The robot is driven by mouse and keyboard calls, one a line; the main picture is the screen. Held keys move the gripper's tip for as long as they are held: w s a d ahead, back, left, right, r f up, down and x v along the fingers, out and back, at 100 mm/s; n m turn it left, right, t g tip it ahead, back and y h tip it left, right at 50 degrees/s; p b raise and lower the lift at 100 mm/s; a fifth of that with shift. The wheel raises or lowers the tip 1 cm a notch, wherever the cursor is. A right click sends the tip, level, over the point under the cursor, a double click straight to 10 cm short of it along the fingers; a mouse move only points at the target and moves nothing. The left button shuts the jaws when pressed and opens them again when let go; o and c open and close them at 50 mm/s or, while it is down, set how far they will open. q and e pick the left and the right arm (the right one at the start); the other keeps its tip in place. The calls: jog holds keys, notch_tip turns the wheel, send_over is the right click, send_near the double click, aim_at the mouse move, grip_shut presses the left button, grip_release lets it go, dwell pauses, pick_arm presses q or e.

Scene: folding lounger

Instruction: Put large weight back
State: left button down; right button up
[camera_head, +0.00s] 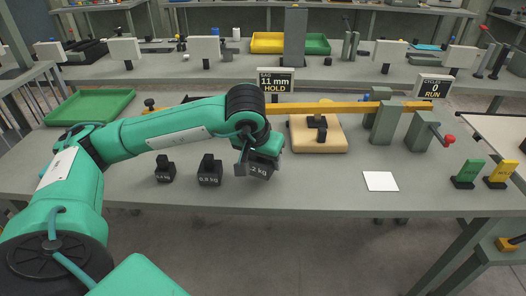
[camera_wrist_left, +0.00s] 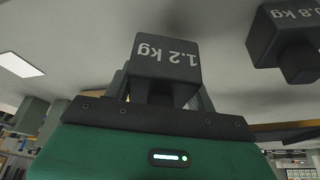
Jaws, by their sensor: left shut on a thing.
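The large dark weight marked 1.2 kg (camera_head: 261,172) is at the right end of a row of weights on the bench. My left gripper (camera_head: 246,158) is shut on its top knob; the fingers are mostly hidden behind my wrist. It also shows in the left wrist view (camera_wrist_left: 165,62), right in front of the gripper. I cannot tell whether its base touches the bench. The middle weight (camera_head: 209,172), marked 0.8 kg, stands to its left and shows in the left wrist view (camera_wrist_left: 283,38). The smallest weight (camera_head: 165,170) stands farther left. My right gripper is not in view.
A yellow beam (camera_head: 345,107) runs behind my wrist, with a black weight (camera_head: 317,125) over a tan block (camera_head: 318,140). Signs read "11 mm HOLD" (camera_head: 275,82) and "0 RUN" (camera_head: 433,88). A white card (camera_head: 380,181) lies right; a green tray (camera_head: 90,105) sits back left.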

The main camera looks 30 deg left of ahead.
aim_at(263, 168)
pick_arm(q)
notch_tip(263, 168, down, 2)
jog(key=shift+f, duration=0.6)
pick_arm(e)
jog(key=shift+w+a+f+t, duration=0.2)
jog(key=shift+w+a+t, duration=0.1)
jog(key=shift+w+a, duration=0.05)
pick_arm(q)
jog(key=shift+f, duration=0.1)
jog(key=c, duration=0.9)
grip_release()
jog(key=shift+f+b, duration=0.1)
jog(key=shift+b, duration=0.2)
jog(key=o, duration=0.4)
jog(key=shift+s, duration=0.1)
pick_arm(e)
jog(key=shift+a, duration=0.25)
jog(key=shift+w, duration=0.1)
